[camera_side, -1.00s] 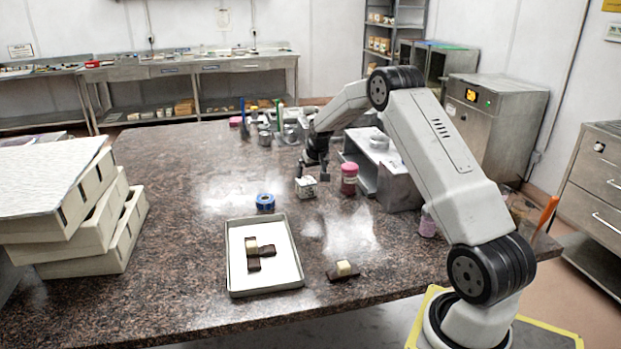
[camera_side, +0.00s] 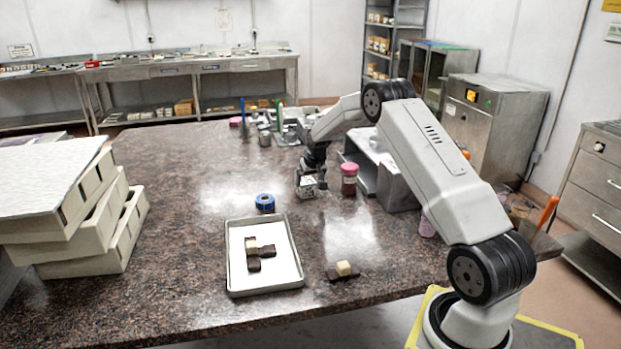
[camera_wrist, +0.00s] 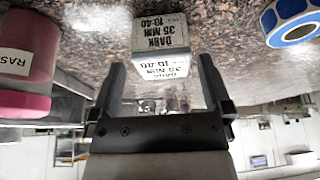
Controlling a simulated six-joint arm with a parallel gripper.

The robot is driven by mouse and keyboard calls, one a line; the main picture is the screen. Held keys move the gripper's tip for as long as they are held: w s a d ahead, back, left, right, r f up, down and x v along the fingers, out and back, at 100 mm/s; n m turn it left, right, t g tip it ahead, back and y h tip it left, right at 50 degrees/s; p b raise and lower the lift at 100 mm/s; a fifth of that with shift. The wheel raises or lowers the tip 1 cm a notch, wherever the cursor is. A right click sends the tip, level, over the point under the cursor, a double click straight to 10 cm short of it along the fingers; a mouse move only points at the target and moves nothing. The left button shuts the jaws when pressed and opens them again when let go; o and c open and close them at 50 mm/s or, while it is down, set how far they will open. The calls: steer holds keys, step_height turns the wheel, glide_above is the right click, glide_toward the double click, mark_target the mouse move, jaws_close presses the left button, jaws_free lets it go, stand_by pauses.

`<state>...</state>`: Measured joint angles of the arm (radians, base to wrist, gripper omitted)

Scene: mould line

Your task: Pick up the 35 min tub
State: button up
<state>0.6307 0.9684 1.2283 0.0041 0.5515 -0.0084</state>
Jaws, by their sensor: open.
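The 35 min tub (camera_wrist: 160,42) is a small white, box-shaped tub with dark lettering that includes "DARK 35 MIN 10:40". It stands on the granite counter and also shows in the side view (camera_side: 308,182), partly hidden by my gripper. My gripper (camera_wrist: 158,72) is open, with its two fingers on either side of the tub's near part in the wrist view. In the side view my gripper (camera_side: 312,185) is low over the counter at the tub. Whether the fingers touch the tub cannot be told.
A pink-lidded jar (camera_side: 349,180) stands close to the right of the tub. A blue tape roll (camera_side: 265,202) lies to its left front. A metal tray (camera_side: 289,268) with brown and cream pieces is nearer. A metal stand (camera_side: 367,160) is behind the jar.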

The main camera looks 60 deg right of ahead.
mark_target(308, 184)
steer(key=shift+x, duration=2.15)
steer(key=shift+a+f, duration=0.1)
steer(key=shift+a, duration=0.05)
steer(key=c, duration=1.1)
steer(key=shift+r, duration=0.2)
